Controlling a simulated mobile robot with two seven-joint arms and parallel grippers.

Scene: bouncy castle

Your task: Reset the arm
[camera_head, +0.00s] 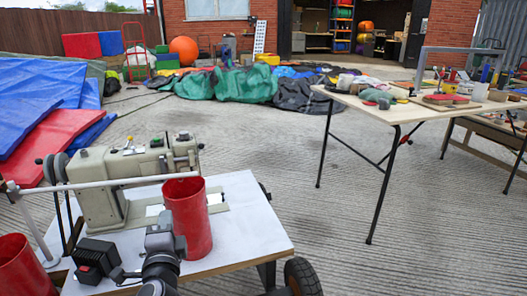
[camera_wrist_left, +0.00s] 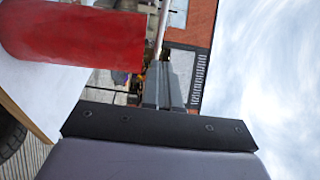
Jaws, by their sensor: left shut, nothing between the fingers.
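My left arm comes up from the bottom of the head view, with its left gripper (camera_head: 161,232) low over the white-topped cart (camera_head: 240,215). In the left wrist view the gripper's fingers (camera_wrist_left: 164,85) are together with nothing between them. A red cylindrical container (camera_head: 188,222) stands on the cart just beside the gripper. It also shows on its side at the upper left of the wrist view (camera_wrist_left: 70,35); I cannot tell whether the gripper touches it. My right gripper is in neither view.
A beige sewing machine (camera_head: 105,185) sits on the cart behind the gripper. A black box with a red switch (camera_head: 97,257) and another red container (camera_head: 22,268) are at left. A folding table (camera_head: 400,108) with tools stands at right. Open concrete lies between.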

